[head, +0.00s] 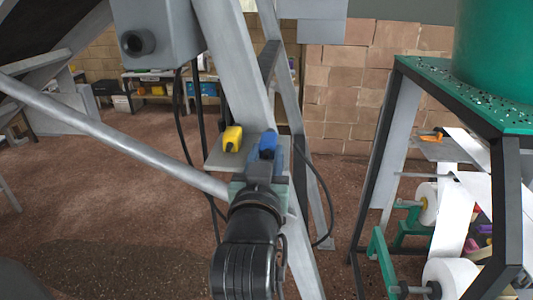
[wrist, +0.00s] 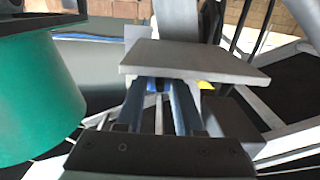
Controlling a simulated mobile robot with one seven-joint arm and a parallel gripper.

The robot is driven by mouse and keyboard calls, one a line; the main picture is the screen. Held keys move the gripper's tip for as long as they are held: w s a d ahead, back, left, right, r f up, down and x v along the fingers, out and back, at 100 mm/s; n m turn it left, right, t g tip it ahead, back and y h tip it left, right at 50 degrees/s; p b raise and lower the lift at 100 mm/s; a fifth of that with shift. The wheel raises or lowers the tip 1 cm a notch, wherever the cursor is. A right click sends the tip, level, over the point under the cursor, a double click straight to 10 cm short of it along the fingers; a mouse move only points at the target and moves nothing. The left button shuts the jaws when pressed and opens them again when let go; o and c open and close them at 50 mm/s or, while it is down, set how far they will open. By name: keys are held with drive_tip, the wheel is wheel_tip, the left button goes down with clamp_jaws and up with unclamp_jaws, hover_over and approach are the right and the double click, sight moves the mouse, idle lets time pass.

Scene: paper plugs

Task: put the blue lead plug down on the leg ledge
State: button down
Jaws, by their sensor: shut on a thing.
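The blue lead plug (head: 268,142) is at the end of my gripper (head: 264,164), which is shut on it. It is at the right part of the grey leg ledge (head: 218,157) in the head view; I cannot tell whether it touches the ledge. A yellow plug (head: 232,138) lies on the ledge to its left.
The ledge is fixed to a sloping grey leg (head: 238,70). Dark cables (head: 187,125) hang beside it, and another loops down at the right. A green-topped stand (head: 470,95) with paper rolls (head: 450,275) stands at the right. A grey bar (head: 110,130) slants across the left.

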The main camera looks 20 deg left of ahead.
drive_tip(key=shift+c, duration=2.3)
unclamp_jaws()
drive_tip(key=shift+s+d+f, duration=0.1)
drive_tip(key=shift+s+d, duration=0.05)
drive_tip(key=shift+s, duration=0.35)
drive_tip(key=b+v, duration=0.1)
drive_tip(key=v, duration=1.1)
